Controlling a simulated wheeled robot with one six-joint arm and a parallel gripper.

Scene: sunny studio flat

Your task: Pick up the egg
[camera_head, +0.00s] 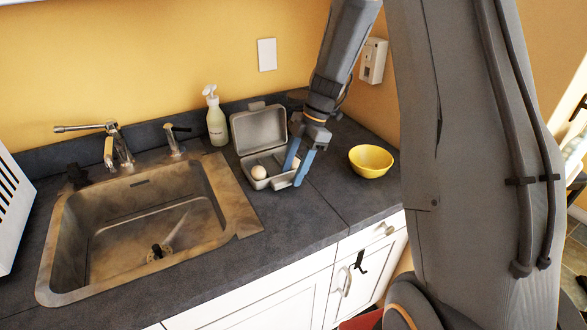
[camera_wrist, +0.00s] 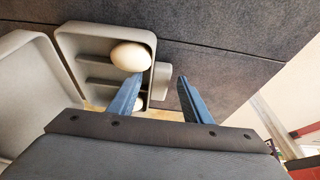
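A pale egg (camera_head: 259,172) sits in the left part of an open grey egg box (camera_head: 260,186) on the dark counter. In the wrist view this egg (camera_wrist: 131,56) lies in the box (camera_wrist: 90,36), just beyond the left finger's tip. A second pale egg (camera_wrist: 138,104) is partly hidden behind that finger. My gripper (camera_head: 294,173) is open and points down at the right side of the box. In the wrist view my gripper (camera_wrist: 163,77) has its left finger over the box and its right finger over bare counter, with no egg between the tips.
The box's raised lid (camera_head: 261,130) stands at the back. A sink (camera_head: 75,215) with a tap takes up the left. The counter in front of the box is clear.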

